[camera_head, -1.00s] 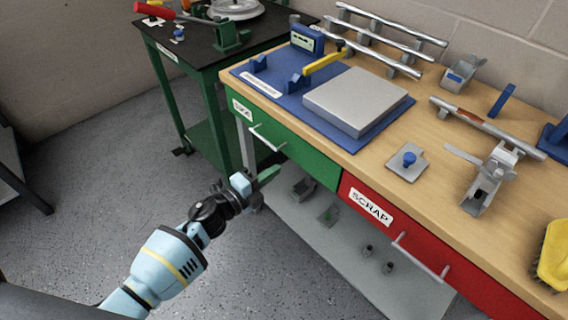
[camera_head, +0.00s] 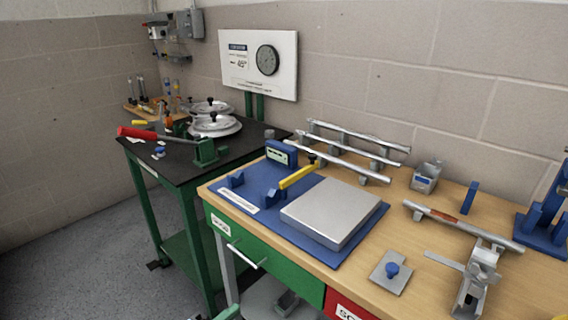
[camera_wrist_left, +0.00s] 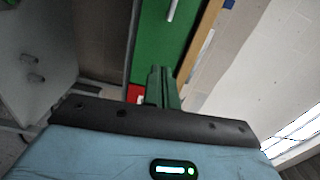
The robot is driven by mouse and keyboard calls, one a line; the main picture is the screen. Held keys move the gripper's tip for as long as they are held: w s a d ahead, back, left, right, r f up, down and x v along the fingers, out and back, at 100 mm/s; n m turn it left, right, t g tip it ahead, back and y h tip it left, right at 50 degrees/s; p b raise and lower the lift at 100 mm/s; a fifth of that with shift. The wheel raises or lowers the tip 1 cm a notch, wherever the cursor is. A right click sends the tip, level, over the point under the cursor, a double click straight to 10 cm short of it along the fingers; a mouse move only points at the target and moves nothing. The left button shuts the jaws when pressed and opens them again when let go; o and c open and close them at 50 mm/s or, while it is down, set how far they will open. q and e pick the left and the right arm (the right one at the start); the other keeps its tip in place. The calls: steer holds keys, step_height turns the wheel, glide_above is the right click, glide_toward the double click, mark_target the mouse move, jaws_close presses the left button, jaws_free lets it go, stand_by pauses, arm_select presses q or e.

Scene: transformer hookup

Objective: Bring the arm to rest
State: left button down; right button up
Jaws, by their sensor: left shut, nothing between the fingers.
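My left gripper shows only as a green fingertip (camera_head: 229,312) at the bottom edge of the head view, in front of the bench's green drawer (camera_head: 262,252). The rest of my left arm is out of that view. In the left wrist view the two green fingers (camera_wrist_left: 162,88) are together and hold nothing. The green drawer front fills the middle behind them. My right gripper is in neither view.
The wooden bench (camera_head: 405,285) carries a blue mat (camera_head: 262,222) with a grey plate (camera_head: 335,211), metal rods and clamps. A dark-topped green table (camera_head: 176,163) with a red-handled tool stands left. Open floor (camera_head: 75,265) lies at lower left.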

arm_select(q)
steer(key=s+a+f+n+g+y+p, duration=0.1)
steer(key=s+f+n+g+y+p, duration=0.1)
steer(key=s+n, duration=0.5)
steer(key=s+a+f+n+g+y+p, duration=0.1)
steer(key=s+n, duration=0.7)
steer(key=s, duration=0.8)
steer(key=s+a+f+n+g+y+p, duration=0.2)
steer(key=s+n+y+p, duration=0.3)
steer(key=s, duration=0.7)
steer(key=a+n, duration=0.1)
steer(key=n, duration=0.1)
steer(key=shift+s+f+n+g+y+p, duration=0.3)
steer(key=shift+f+n+y, duration=0.05)
steer(key=shift+n+y, duration=0.05)
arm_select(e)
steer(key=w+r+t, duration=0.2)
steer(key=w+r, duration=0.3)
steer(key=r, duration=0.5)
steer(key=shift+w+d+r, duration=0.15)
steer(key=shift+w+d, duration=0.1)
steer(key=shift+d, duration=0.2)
